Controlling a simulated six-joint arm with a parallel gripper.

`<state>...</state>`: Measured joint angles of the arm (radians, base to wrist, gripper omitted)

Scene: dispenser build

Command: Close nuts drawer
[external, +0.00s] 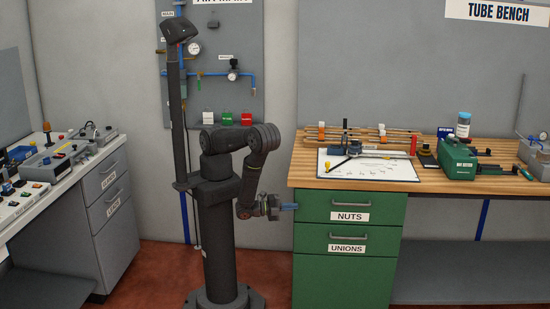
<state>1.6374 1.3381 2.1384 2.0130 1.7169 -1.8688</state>
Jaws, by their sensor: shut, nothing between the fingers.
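The nuts drawer (315,207) is the top green drawer of the cabinet under the wooden bench, with a grey bar handle (351,206) and a white NUTS label (349,216). Its front looks about in line with the drawer below; a small gap cannot be told from this angle. My gripper (290,206) is shut and empty, its blue fingertips pointing right at the drawer's left edge. Whether they touch the drawer cannot be told.
The unions drawer (312,239) sits directly below and looks shut. The wooden bench top (450,185) overhangs the cabinet and carries a white board (395,172), tubes and a green device (456,158). A grey drawer cabinet (112,230) stands at the left.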

